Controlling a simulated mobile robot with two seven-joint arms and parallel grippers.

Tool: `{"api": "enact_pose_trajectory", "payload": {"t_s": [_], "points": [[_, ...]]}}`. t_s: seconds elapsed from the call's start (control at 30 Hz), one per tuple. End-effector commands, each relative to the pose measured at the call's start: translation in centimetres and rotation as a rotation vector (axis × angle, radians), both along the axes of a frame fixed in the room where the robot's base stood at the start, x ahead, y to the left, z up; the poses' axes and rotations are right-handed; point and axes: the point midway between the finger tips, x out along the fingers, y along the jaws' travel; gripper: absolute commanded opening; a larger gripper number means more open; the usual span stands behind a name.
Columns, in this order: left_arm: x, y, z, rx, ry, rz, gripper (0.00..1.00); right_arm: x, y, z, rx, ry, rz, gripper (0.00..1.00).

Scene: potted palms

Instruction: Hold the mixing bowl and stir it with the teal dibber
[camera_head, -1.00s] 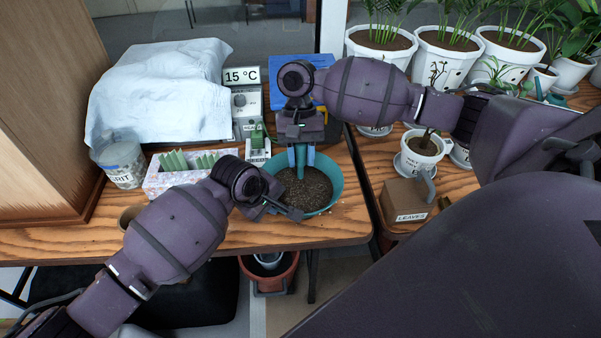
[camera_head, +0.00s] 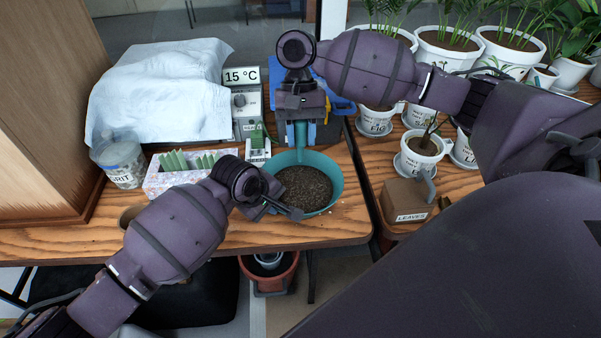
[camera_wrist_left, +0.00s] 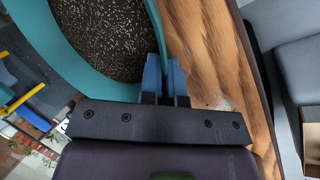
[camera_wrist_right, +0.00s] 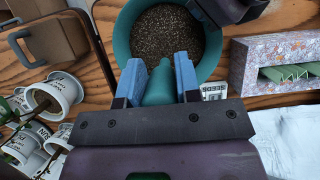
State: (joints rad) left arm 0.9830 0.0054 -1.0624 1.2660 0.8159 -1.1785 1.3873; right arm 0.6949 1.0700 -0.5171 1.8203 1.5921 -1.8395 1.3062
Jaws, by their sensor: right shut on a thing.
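The teal mixing bowl (camera_head: 334,181) stands on the wooden table, holding dark speckled soil (camera_head: 304,188). My left gripper (camera_head: 283,208) is at its front rim. In the left wrist view the blue fingers (camera_wrist_left: 165,80) are close together with the bowl's rim (camera_wrist_left: 158,35) between them. My right gripper (camera_head: 301,133) is over the bowl's back side. In the right wrist view its blue fingers (camera_wrist_right: 160,82) are shut on the teal dibber (camera_wrist_right: 160,88), which points down at the inner back edge of the bowl. Whether its tip is in the soil is hard to tell.
A patterned box of green labels (camera_head: 190,174), a seed packet and a thermometer device (camera_head: 246,100) stand left of and behind the bowl. A brown box marked LEAVES (camera_head: 408,198) and potted plants (camera_head: 422,150) are right, beyond a table gap.

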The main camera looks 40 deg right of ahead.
Motion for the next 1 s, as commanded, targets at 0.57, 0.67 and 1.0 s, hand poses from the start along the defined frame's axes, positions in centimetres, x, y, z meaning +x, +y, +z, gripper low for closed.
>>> {"api": "enact_pose_trajectory", "payload": {"t_s": [0.57,0.67,1.0], "points": [[-0.04,-0.04,0.02,-0.001,0.0,-0.001,0.25,-0.01,0.0,0.0,0.0,0.0,0.0,0.04],[-0.04,-0.03,0.01,-0.001,0.0,-0.001,0.33,-0.01,0.01,-0.01,0.0,0.0,0.0,0.04],[-0.04,0.17,0.47,-0.001,0.0,-0.001,0.33,-0.01,0.01,-0.01,0.0,0.0,0.0,0.04]]}}
